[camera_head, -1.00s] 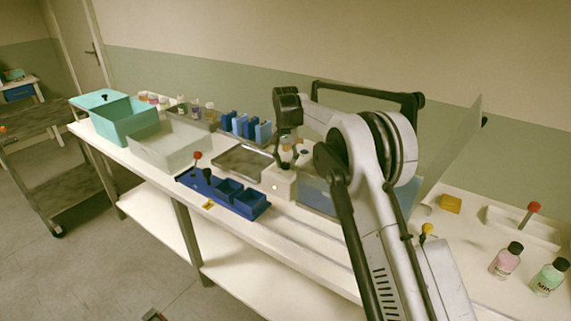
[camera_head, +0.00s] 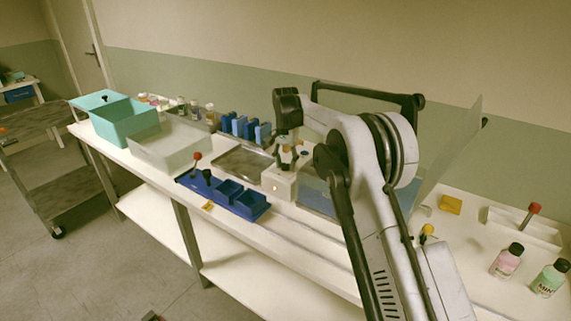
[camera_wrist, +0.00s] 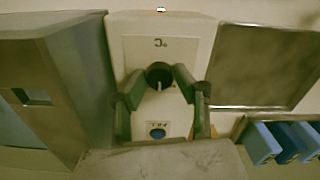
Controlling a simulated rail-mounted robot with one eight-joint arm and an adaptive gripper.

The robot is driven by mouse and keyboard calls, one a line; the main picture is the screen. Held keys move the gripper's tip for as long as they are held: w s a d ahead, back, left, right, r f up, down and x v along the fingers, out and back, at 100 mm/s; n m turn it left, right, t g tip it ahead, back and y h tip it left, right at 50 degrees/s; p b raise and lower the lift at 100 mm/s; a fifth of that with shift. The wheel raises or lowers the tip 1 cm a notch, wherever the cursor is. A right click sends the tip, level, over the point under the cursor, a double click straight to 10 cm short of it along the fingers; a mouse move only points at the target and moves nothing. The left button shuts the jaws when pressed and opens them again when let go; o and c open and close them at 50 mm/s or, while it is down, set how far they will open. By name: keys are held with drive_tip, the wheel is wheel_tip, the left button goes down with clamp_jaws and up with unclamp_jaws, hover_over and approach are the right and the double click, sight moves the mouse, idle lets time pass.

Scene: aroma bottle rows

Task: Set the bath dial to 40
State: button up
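The bath dial (camera_wrist: 157,74) is a small round black knob with a pale pointer mark, on a white control box (camera_wrist: 190,38) marked °C. The mark points toward the bottom of the wrist view; I cannot read a number at it. My gripper (camera_wrist: 159,80) has its green-edged fingers on both sides of the dial, very close to it. Whether they touch it cannot be told. A blue button (camera_wrist: 157,133) with a small label lies below the dial. In the head view my gripper (camera_head: 286,163) is over the white box (camera_head: 277,184), hiding the dial.
A steel-lidded basin (camera_head: 242,163) lies left of the box, and a clear-walled bath (camera_head: 318,196) lies right of it. Blue racks (camera_head: 240,126) stand behind. A blue tray (camera_head: 247,206) with a red-knobbed lever is at front left. Bottles (camera_head: 507,260) stand far right.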

sight(286, 165)
drive_tip(key=shift+o, duration=1.3)
wheel_tip(286, 165, up, 12)
drive_tip(key=s+d+r+n+t, duration=0.1)
drive_tip(key=s+d+r+t, duration=0.1)
drive_tip(key=s+d+r, duration=0.75)
drive_tip(key=s+d+r+n+t, duration=0.1)
drive_tip(key=s+d+r, duration=0.2)
drive_tip(key=s, duration=0.3)
drive_tip(key=s+d+r+t, duration=0.1)
drive_tip(key=s+d+r, duration=0.1)
drive_tip(key=s+d, duration=0.35)
drive_tip(key=s+d+f+t, duration=0.1)
drive_tip(key=s+f, duration=0.3)
drive_tip(key=s, duration=0.6)
drive_tip(key=s+d+f+n+t, duration=0.1)
drive_tip(key=s+d+f, duration=0.2)
drive_tip(key=s, duration=0.7)
drive_tip(key=s+d+f+n+t, duration=0.1)
drive_tip(key=s+d+f, duration=0.2)
drive_tip(key=s+f, duration=0.3)
drive_tip(key=s, duration=0.4)
